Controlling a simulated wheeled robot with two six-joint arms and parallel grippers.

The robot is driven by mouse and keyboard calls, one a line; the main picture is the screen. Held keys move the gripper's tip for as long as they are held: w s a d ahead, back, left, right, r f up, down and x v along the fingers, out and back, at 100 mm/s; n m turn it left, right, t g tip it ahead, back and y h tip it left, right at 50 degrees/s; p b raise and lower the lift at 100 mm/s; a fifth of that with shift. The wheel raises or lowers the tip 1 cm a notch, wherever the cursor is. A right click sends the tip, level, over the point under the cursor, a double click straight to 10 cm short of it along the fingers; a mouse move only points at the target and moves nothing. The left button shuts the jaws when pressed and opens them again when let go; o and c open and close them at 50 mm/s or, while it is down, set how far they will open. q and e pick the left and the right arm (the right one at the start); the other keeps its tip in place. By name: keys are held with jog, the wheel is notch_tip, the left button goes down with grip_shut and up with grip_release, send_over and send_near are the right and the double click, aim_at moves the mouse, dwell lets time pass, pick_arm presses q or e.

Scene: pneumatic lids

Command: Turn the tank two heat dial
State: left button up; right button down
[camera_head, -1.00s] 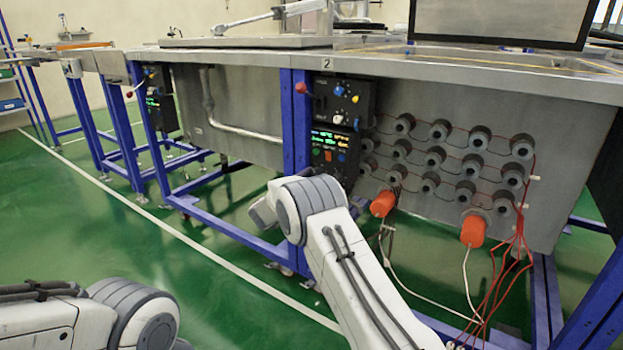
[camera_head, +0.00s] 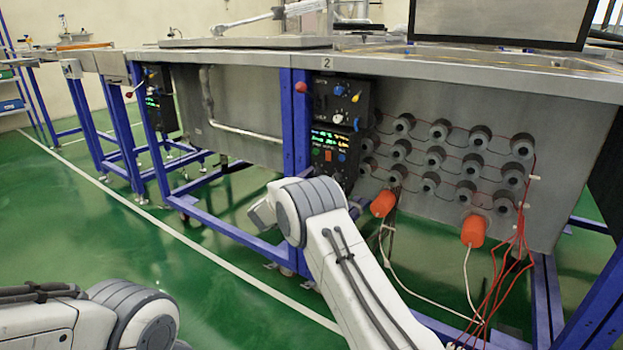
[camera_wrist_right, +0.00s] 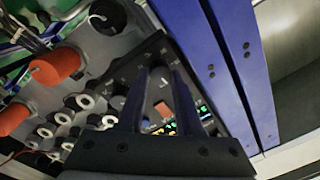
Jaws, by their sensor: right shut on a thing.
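The tank two control box (camera_head: 324,97) is a dark panel on the blue post below the "2" label, with blue and yellow knobs and a lit green readout. It also shows tilted in the right wrist view (camera_wrist_right: 122,75). My right gripper (camera_wrist_right: 163,72) has its dark fingertips close together at the panel, shut on a small dial there; the fingers mostly hide the dial. Buttons and green readouts show between and beside the fingers. In the head view my right arm covers part of the lower panel. My left gripper is out of view.
Grey round fittings with red wires (camera_head: 480,138) cover the tank front right of the panel. Two orange plugs (camera_head: 473,231) and hanging cables are below them. A red-ball lever (camera_head: 301,87) is on the panel's left. Green floor is open to the left.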

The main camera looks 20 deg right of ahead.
jog(key=m+b, duration=0.1)
jog(key=m, duration=0.2)
jog(key=shift+f, duration=0.2)
jog(key=m+b, duration=0.1)
jog(key=m, duration=0.2)
jog(key=shift+a, duration=0.1)
jog(key=m+b, duration=0.2)
jog(key=m, duration=0.1)
jog(key=shift+f+h, duration=0.1)
jog(key=shift+h, duration=0.2)
jog(key=shift+m+g+b, duration=0.3)
jog(key=shift+m+b, duration=0.55)
jog(key=shift+m, duration=0.65)
jog(key=c, duration=0.9)
grip_release()
jog(key=shift+o, duration=0.2)
jog(key=shift+r, duration=0.2)
